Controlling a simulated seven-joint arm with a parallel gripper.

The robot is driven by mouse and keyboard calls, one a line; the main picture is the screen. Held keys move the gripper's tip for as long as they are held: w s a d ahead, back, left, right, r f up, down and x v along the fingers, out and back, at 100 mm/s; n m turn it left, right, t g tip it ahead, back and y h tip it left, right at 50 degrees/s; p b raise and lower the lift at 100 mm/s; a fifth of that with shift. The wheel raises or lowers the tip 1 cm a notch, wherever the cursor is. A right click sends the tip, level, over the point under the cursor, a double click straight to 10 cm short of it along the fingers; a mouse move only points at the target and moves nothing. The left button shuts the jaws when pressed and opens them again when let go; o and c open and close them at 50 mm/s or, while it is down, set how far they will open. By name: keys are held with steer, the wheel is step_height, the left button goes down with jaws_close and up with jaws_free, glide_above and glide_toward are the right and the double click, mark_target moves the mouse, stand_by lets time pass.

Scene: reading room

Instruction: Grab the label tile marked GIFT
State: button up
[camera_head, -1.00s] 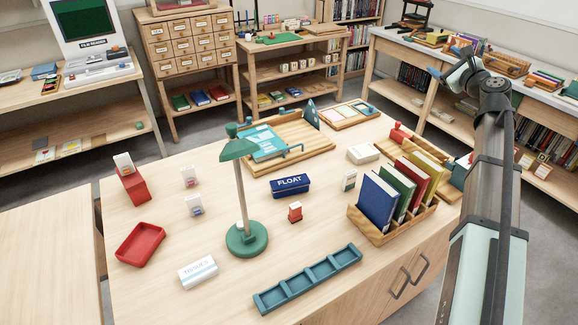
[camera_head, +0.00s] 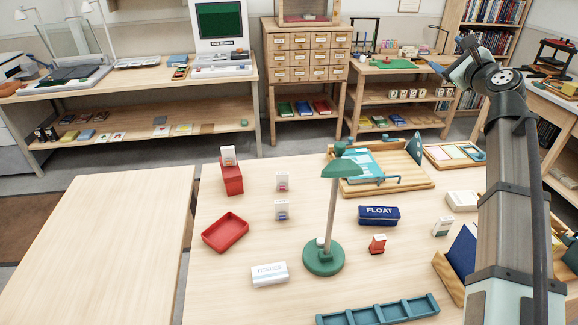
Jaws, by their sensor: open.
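Several small upright label pieces stand on the table (camera_head: 225,290), their words too small to read, so I cannot tell which is GIFT. One white tile (camera_head: 228,155) is on top of a red block (camera_head: 232,179). A white piece with a reddish mark (camera_head: 282,180) stands to its right, and one with a blue mark (camera_head: 281,209) is just nearer. A red piece with a white face (camera_head: 378,244) is right of the lamp, and a white-and-green one (camera_head: 442,227) is farther right. My gripper (camera_head: 452,56), small and partly hidden at the arm's far end, is open, apart from all of them.
A green lamp (camera_head: 323,256) stands mid-table among the pieces. Around it are a red tray (camera_head: 225,232), a white tissue pack (camera_head: 269,274), a blue FLOAT tin (camera_head: 379,215) and a teal divided tray (camera_head: 378,311). A wooden tray (camera_head: 412,179) lies behind. My arm covers the right side.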

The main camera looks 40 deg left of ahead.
steer(key=s+a+f+n+g, duration=0.2)
steer(key=s+a, duration=0.5)
steer(key=a, duration=0.4)
steer(key=s+a+f+n+g, duration=0.1)
steer(key=s+a+f+n, duration=0.2)
steer(key=s+a, duration=0.6)
steer(key=s+a+f+n+g, duration=0.1)
steer(key=s+a+f+n, duration=0.25)
steer(key=s+a, duration=1.3)
steer(key=n+g+h, duration=0.6)
steer(key=n+h, duration=0.4)
steer(key=n, duration=0.6)
glide_above(282, 181)
steer(key=s+d, duration=0.1)
step_height(282, 181, down, 32)
steer(key=shift+f, duration=0.15)
steer(key=shift+x, duration=3.65)
steer(key=shift+d, duration=0.1)
steer(key=shift+c, duration=0.3)
